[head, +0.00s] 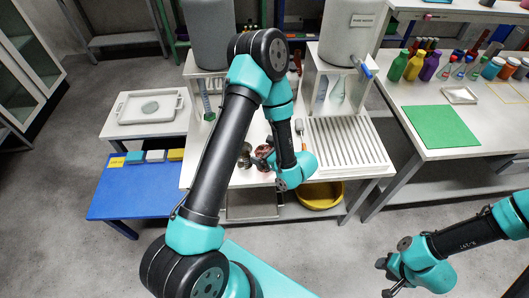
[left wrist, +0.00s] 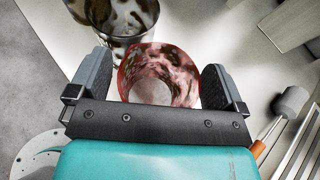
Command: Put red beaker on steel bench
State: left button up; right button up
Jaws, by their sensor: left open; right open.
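The red beaker (left wrist: 158,75), stained and see-through, stands on the white bench; it also shows in the head view (head: 264,152), partly hidden by my left arm. My left gripper (left wrist: 157,85) is open, with one finger on each side of the beaker. Whether the fingers touch it I cannot tell. My right gripper (head: 385,276) is open and empty over the floor at the lower right. A grey metal bench (head: 122,40) stands at the back left; I cannot tell for certain that it is the steel bench.
A dark stained beaker (left wrist: 125,22) stands close beside the red one. A brush (left wrist: 287,105) and a ribbed white drainboard (head: 345,145) lie to the right. A blue table (head: 135,200) is at the left. A green mat (head: 440,126) and several bottles occupy the right table.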

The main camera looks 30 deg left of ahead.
pick_arm(q)
jog(key=shift+r, duration=0.15)
jog(key=v, duration=1.2)
dwell(0.4)
jog(key=s+d+f+n+g+h, duration=0.2)
jog(key=s+f+n+g+h, duration=0.5)
jog(key=s+f+n+h, duration=0.75)
jog(key=w+a+n+t+h, duration=0.1)
jog(key=n+t, duration=0.1)
jog(key=w+a+n+t, duration=0.1)
jog(key=n, duration=0.1)
jog(key=w+a+n+t+h, duration=0.1)
jog(key=n+t, duration=0.1)
jog(key=n, duration=0.1)
jog(key=shift+w+a+t+h, duration=0.1)
jog(key=shift+a+t+h, duration=0.15)
jog(key=shift+t+h, duration=0.1)
